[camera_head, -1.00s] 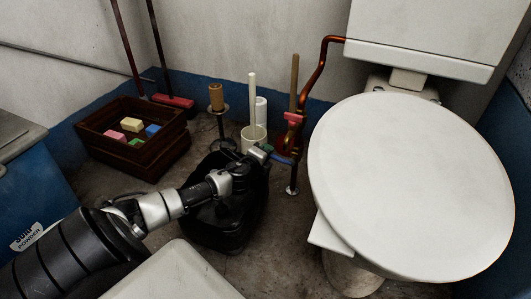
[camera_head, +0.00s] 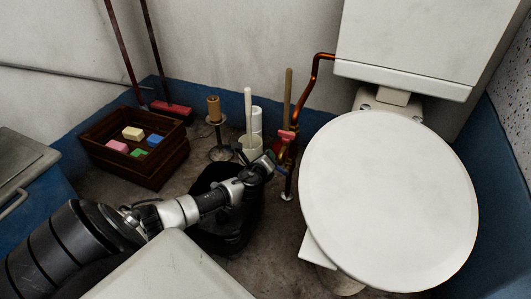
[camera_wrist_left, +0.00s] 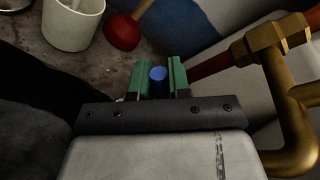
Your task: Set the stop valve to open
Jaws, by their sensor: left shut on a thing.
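The stop valve's copper pipe (camera_head: 312,82) comes down from beside the cistern to the floor. My right gripper is not in view.
A white toilet with a round lid (camera_head: 390,200) stands right of the pipe. A black bin (camera_head: 225,232) is under my left arm. A plunger (camera_wrist_left: 122,32), a brush holder (camera_wrist_left: 70,25) and a paper stand (camera_head: 215,125) stand behind. A wooden crate (camera_head: 130,150) is at left.

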